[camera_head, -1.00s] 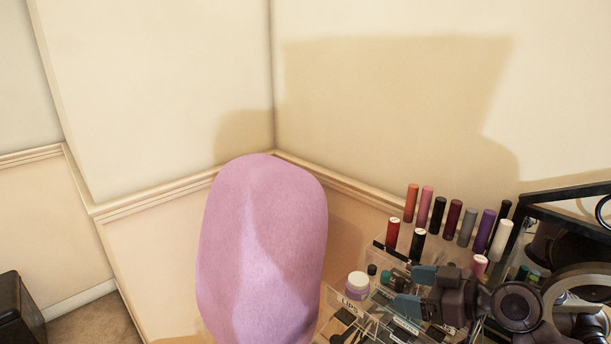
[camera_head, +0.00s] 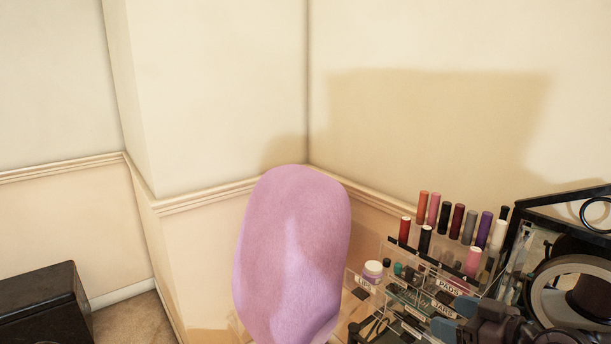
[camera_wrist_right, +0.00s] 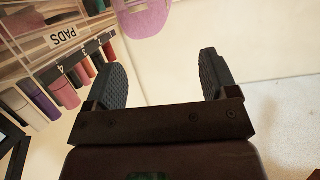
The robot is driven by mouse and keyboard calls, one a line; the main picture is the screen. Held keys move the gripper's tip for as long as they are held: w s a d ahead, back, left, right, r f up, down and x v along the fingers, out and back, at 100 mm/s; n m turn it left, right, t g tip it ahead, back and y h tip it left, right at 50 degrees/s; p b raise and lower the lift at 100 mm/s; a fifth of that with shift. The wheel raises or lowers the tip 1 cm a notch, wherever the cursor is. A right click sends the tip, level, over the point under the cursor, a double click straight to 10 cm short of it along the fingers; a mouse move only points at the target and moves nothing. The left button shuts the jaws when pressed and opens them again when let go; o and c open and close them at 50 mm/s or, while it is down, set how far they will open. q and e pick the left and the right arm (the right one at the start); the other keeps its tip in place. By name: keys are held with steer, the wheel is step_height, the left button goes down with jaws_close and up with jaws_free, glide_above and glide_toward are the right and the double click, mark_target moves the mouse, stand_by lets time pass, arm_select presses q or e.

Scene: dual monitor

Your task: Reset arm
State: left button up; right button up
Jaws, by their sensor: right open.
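My right gripper (camera_head: 453,318) is at the bottom right of the head view, in front of the clear cosmetics organizer (camera_head: 408,318). Much of its arm is cut off by the lower edge. In the right wrist view the two dark ridged fingers of the gripper (camera_wrist_right: 163,70) stand wide apart with nothing between them. The left finger appears close to the row of lipstick tubes (camera_wrist_right: 62,92); I cannot tell whether they touch. My left gripper is not in view.
A pink-purple chair back (camera_head: 290,255) stands left of the organizer. A black-framed mirror (camera_head: 535,235) is at the right. A black box (camera_head: 45,300) sits at lower left. Cream walls meet in a corner behind. A white jar (camera_head: 373,271) stands on the organizer.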

steer(key=s+d+f+m+t+h, duration=0.25)
steer(key=f+m+h, duration=0.35)
steer(key=f, duration=0.5)
arm_select(q)
steer(key=shift+w, duration=0.5)
arm_select(e)
steer(key=s+a+f+g+h, duration=0.1)
steer(key=s+f+g+h, duration=0.1)
steer(key=s+f, duration=1.4)
steer(key=shift+s+a+g+h, duration=0.35)
steer(key=shift+s+h, duration=0.25)
steer(key=shift+s, duration=0.4)
arm_select(q)
steer(key=shift+w+r, duration=0.1)
steer(key=shift+s, duration=0.25)
steer(key=shift+c, duration=0.3)
